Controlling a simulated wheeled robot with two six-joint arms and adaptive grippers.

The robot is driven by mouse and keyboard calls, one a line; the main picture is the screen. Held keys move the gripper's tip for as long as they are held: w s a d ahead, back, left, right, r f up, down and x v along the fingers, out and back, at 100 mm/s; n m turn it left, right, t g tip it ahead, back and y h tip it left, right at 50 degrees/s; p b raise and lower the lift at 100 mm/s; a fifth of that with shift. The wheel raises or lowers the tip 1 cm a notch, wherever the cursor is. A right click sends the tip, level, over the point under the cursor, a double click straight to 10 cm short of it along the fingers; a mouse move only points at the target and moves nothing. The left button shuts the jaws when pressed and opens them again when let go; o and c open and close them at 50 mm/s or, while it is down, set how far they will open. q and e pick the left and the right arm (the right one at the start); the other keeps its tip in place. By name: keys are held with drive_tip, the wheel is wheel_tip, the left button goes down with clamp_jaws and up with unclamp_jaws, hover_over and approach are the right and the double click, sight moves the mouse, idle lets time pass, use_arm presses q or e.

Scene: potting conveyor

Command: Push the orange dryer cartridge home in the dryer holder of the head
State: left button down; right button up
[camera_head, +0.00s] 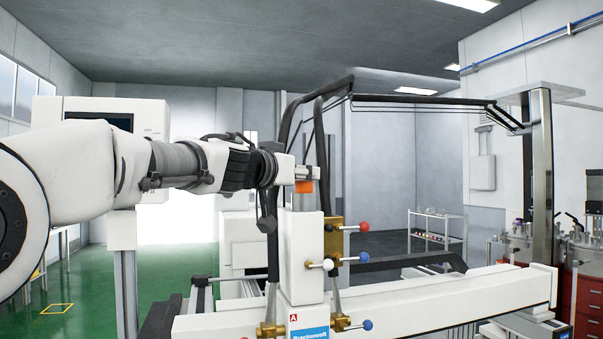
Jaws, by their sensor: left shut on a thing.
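The orange dryer cartridge (304,186) shows as a small orange band with a grey cylinder (304,202) below it, at the top of the white dispensing head (303,250). It looks upright. My left gripper (303,174) reaches in from the left and is shut on the cartridge's top, which its fingers partly hide. The dryer holder is at the top of the head, under the cartridge; how deep the cartridge sits in it cannot be told from here. My right gripper is not in view.
Brass valve blocks with red, white and blue knobs (364,226) stick out right of the head. Black hoses (288,125) arch behind my gripper to a metal post (542,175). A white beam (450,299) runs right, and tanks (585,250) stand at far right.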

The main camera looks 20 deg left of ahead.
use_arm(q)
drive_tip(key=shift+f+b, duration=0.55)
drive_tip(key=shift+f, duration=0.2)
drive_tip(key=c, duration=0.7)
unclamp_jaws()
wheel_tip(320, 180, up, 10)
drive_tip(key=shift+f, duration=0.1)
